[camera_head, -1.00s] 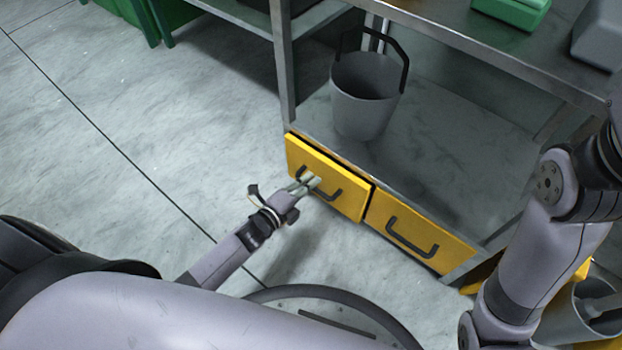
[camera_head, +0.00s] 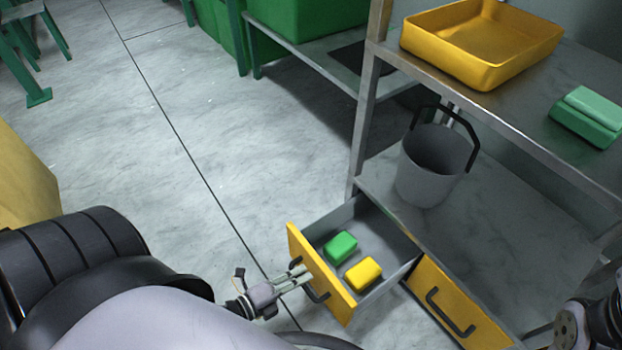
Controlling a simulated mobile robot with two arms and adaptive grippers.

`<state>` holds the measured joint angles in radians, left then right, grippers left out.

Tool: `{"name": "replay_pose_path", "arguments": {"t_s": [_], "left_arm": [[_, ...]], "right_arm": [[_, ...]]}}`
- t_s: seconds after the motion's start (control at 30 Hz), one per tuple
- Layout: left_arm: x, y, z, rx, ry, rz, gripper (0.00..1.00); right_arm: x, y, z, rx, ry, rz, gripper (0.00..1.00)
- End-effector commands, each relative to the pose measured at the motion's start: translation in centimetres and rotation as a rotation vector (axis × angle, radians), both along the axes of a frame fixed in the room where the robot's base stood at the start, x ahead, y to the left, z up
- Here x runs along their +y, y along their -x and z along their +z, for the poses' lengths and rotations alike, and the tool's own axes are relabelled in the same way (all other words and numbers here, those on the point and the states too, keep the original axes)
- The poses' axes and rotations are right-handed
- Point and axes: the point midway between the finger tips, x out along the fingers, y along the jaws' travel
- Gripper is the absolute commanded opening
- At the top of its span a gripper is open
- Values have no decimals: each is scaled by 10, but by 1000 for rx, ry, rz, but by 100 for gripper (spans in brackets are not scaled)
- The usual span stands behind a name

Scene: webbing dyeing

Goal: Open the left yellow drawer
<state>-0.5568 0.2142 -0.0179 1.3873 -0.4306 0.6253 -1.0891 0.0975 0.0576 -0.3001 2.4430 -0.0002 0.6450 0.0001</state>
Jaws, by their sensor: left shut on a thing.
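The left yellow drawer (camera_head: 295,245) is pulled well out from under the metal table. Its grey inside shows, with a green block (camera_head: 341,246) and a yellow block (camera_head: 363,273) lying in it. My left gripper (camera_head: 300,273) is shut on the black handle (camera_head: 318,292) at the drawer's front. The right yellow drawer (camera_head: 432,281) is shut, with its black handle facing out. Part of my right arm shows at the lower right edge; its gripper is out of view.
A grey bucket (camera_head: 430,170) with a black handle stands on the lower shelf (camera_head: 530,220). On the upper shelf are a yellow tray (camera_head: 450,62) and a green box (camera_head: 585,122). Green crates (camera_head: 300,18) stand behind. The floor to the left is open.

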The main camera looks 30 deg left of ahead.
Motion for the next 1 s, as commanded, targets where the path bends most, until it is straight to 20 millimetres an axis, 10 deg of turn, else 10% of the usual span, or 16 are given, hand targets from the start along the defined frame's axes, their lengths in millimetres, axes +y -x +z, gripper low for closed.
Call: {"name": "replay_pose_path", "arguments": {"t_s": [0.5, 0.8, 1.0], "left_arm": [[2, 8, -1, 1, 1, 0, 0], [2, 7, 0, 0, 1, 0, 30], [2, 7, 0, 0, 0, 0, 31]], "right_arm": [[0, -1, -1, 7, 0, 0, 40], [0, -1, -1, 7, 0, 0, 40], [0, -1, -1, 7, 0, 0, 40]]}}
